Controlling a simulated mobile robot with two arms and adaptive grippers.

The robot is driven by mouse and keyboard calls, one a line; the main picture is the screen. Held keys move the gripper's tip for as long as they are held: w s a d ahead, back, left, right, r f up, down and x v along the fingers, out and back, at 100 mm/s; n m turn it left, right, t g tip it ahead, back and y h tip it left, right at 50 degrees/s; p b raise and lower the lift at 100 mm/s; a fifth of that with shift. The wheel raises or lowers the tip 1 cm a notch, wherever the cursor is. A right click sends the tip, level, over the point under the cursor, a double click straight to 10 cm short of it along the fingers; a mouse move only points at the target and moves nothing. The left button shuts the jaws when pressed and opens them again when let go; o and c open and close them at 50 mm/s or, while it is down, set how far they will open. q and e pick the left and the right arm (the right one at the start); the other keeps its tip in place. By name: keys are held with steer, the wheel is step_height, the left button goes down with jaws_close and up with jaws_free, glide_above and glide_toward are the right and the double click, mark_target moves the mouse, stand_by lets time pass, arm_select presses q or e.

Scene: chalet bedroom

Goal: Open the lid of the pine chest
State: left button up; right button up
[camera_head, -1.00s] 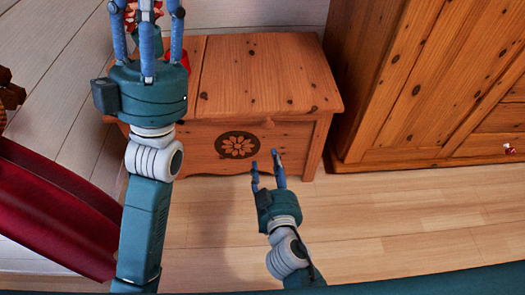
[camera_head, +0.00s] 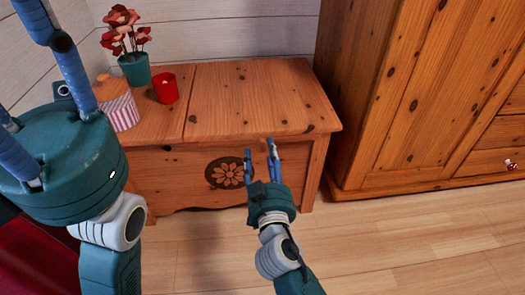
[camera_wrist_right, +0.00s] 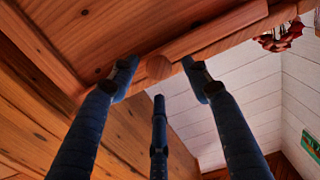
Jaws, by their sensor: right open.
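The pine chest (camera_head: 160,183) stands against the wall in the head view, its flat lid (camera_head: 262,95) closed. A dark flower emblem (camera_head: 228,173) marks its front. My right gripper (camera_head: 260,150) is open at the lid's front edge, just right of the emblem. In the right wrist view, a round wooden knob (camera_wrist_right: 159,67) lies between the spread fingertips of the right gripper (camera_wrist_right: 160,78); I cannot tell whether they touch it. My left gripper (camera_head: 40,75) looms large at the left, away from the lid's front edge; its fingertips are cut off or hidden.
A tall pine wardrobe (camera_head: 400,110) stands close on the right. The floor (camera_head: 420,235) in front is clear.

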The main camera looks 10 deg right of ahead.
steer(key=shift+w, duration=1.25)
